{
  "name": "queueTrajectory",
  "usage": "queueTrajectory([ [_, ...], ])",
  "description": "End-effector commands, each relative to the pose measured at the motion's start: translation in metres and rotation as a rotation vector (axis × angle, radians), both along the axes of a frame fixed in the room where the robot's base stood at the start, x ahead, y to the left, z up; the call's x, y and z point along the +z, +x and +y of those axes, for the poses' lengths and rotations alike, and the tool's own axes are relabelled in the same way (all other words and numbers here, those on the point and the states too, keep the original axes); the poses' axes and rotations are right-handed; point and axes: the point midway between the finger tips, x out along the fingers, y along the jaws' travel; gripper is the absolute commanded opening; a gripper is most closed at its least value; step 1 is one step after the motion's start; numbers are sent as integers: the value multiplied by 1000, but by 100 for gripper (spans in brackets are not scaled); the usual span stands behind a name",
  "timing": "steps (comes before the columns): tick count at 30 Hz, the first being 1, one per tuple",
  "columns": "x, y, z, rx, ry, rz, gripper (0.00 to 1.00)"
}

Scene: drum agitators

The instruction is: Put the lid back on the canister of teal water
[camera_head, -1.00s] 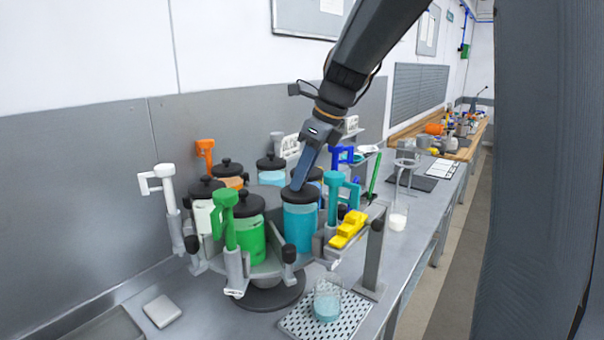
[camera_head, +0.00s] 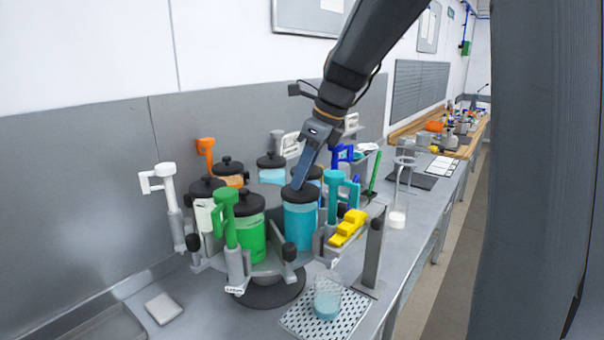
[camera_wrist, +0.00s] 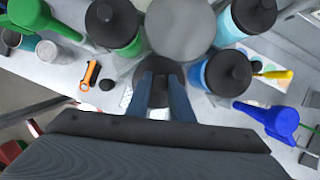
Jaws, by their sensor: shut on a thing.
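The canister of teal water (camera_head: 299,226) stands at the front right of the round carousel. Its black lid (camera_head: 300,194) sits at the canister's mouth and looks level; I cannot tell whether it is fully seated. My gripper (camera_head: 298,186) comes down from above and is shut on the lid's knob. In the wrist view my two blue fingers (camera_wrist: 160,95) close over the dark lid (camera_wrist: 172,72), and they and the wrist hide most of the canister.
A green canister (camera_head: 250,238) stands close on the left, with a green handle (camera_head: 226,215) before it. A teal handle (camera_head: 334,198) and yellow piece (camera_head: 348,228) are close on the right. A beaker (camera_head: 327,302) stands on a perforated mat (camera_head: 296,320) in front.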

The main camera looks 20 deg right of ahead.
Motion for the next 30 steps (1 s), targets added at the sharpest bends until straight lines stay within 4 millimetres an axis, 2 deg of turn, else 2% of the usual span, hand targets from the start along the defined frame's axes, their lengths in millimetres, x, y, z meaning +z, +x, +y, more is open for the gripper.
queueTrajectory([
  [12,0,0,0,0,0,0,0],
  [13,0,0,0,0,0,0,25],
  [16,0,0,0,0,0,0,42],
  [22,0,0,0,0,0,0,42],
  [26,0,0,0,0,1,1,61],
  [30,0,0,0,0,1,1,61],
])
